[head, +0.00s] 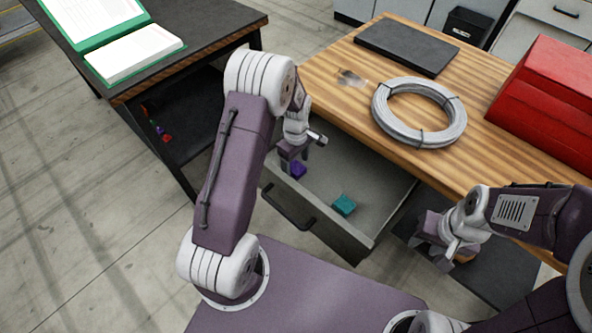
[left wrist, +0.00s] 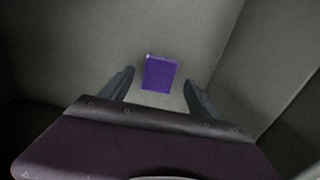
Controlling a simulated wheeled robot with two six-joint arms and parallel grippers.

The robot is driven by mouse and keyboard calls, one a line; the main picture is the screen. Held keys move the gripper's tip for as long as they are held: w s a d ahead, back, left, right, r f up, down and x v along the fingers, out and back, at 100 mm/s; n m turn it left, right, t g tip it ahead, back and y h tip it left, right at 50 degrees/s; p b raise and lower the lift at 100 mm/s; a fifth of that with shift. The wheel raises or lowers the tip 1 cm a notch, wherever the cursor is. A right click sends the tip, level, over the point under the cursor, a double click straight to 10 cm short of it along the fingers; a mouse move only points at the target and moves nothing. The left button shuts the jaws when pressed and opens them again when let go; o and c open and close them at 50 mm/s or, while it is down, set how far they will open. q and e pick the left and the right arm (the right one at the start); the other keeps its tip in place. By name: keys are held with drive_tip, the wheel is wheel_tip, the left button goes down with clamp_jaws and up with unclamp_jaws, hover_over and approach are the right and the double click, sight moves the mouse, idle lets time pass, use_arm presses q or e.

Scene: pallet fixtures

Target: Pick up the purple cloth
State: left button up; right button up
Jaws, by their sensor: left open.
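The purple cloth (head: 298,170) is a small folded block in the open grey drawer, near the drawer's left side. It also shows in the left wrist view (left wrist: 160,74), lying flat on the drawer floor just beyond and between my fingertips. My left gripper (head: 292,160) reaches down into the drawer over the cloth; in the left wrist view its two fingers (left wrist: 160,90) are apart with nothing between them. My right gripper (head: 437,250) hangs right of the drawer, by the workbench's front; its fingers are too unclear to tell whether they are open.
The drawer (head: 370,241) also holds a teal cloth (head: 344,205). The wooden workbench (head: 335,90) above carries a wire coil (head: 419,112), a dark flat slab (head: 407,48) and a red toolbox (head: 548,100). A dark table (head: 215,25) stands left, with small coloured items on its lower shelf.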

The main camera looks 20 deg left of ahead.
use_arm(q)
drive_tip(key=f, duration=0.2)
drive_tip(key=shift+w+f, duration=0.2)
drive_tip(key=shift+f, duration=0.15)
drive_tip(key=shift+s+r, duration=0.1)
drive_tip(key=shift+c, duration=0.9)
drive_tip(key=c, duration=1.3)
drive_tip(key=shift+o, duration=0.2)
drive_tip(key=shift+r+p, duration=0.35)
drive_tip(key=shift+r, duration=1.65)
drive_tip(key=s+d+r, duration=0.2)
drive_tip(key=d+r, duration=0.5)
drive_tip(key=d, duration=0.4)
drive_tip(key=shift+s+d+p, duration=0.2)
drive_tip(key=shift+s+p, duration=0.05)
drive_tip(key=shift+p, duration=0.2)
